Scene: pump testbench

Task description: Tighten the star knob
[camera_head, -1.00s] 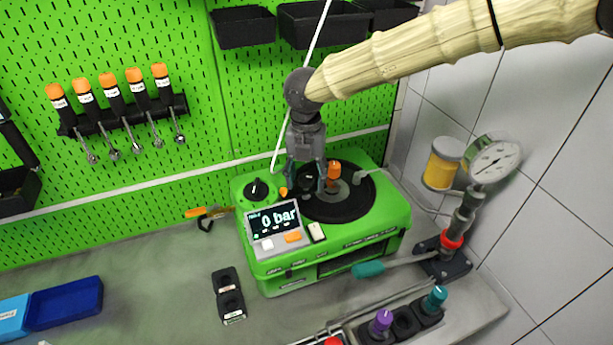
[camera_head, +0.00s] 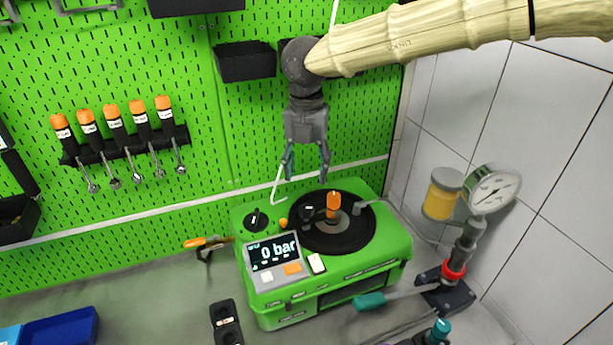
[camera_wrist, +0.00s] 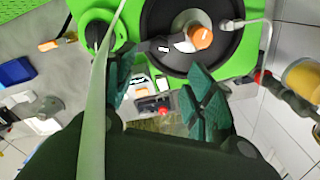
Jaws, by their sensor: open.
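The green pump unit (camera_head: 375,262) stands on the bench with its display reading 0 bar. On its round black plate (camera_head: 345,241) sit a small black knob (camera_head: 307,213) and an upright orange-topped post (camera_head: 333,204). Another black knob (camera_head: 255,219) with a white mark is at the unit's left corner. I cannot tell surely which is the star knob. My gripper (camera_head: 307,175) is open and empty, pointing down above the black knob on the plate and apart from it. In the wrist view, that knob (camera_wrist: 158,45) and the orange top (camera_wrist: 201,37) lie beyond my spread fingers (camera_wrist: 160,88).
A gauge (camera_head: 494,191) on a stand with a teal-handled lever (camera_head: 370,301) is at the right. The green pegboard (camera_head: 110,190) with several orange-handled tools is behind. A white hose (camera_head: 278,182) runs beside my gripper. A blue tray (camera_head: 70,330) is at the lower left.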

